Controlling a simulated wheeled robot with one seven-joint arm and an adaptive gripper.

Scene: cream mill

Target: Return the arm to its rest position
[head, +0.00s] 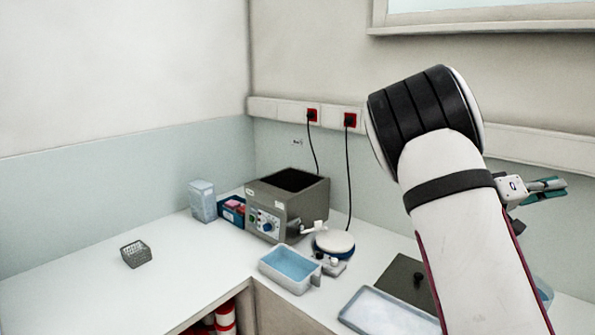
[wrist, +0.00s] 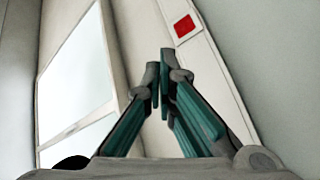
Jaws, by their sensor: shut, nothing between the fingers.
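My gripper (wrist: 159,88) is shut and empty in the wrist view, its two teal fingers meeting at grey tips. Behind it there are only the wall, a window and a red socket (wrist: 184,26). In the head view my gripper (head: 548,190) shows small at the right, partly hidden behind my raised white and black arm. It is held up in front of the wall, above the counter and apart from everything on it.
On the counter (head: 80,290) stand a grey machine (head: 300,205), a clear container (head: 202,200), a blue bin (head: 231,212), a small grey basket (head: 136,254), a tub with a blue inside (head: 290,267), a round white-topped device (head: 334,242) and a pale tray (head: 385,315). The left counter is mostly clear.

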